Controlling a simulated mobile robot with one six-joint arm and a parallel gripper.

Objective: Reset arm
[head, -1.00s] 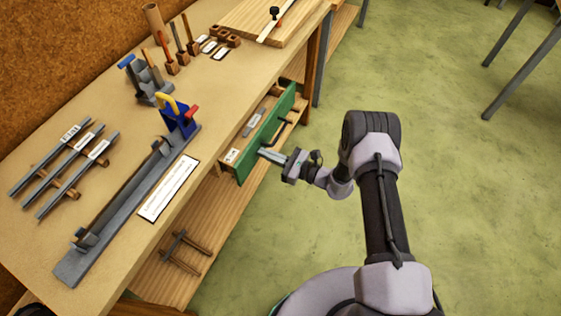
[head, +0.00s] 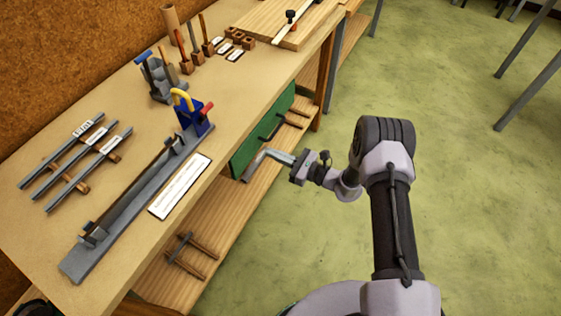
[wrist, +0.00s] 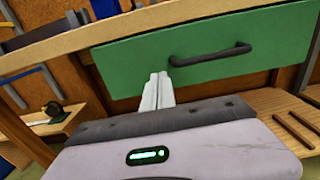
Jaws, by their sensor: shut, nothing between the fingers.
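My gripper (head: 256,168) is shut and empty. It is level with the green drawer front (head: 246,152), just in front of its lower left part in the head view. In the wrist view, the gripper's closed fingers (wrist: 158,82) point toward the drawer front (wrist: 130,62), left of its dark handle (wrist: 211,56). I cannot tell whether the fingertips touch the drawer. The drawer sits under the bench top and looks closed, with no interior showing.
The workbench top (head: 110,195) holds a long grey fixture with a blue and yellow clamp (head: 190,110), grey bars (head: 75,155) and tools in wooden blocks (head: 207,48). A lower shelf (head: 200,235) lies below the drawer.

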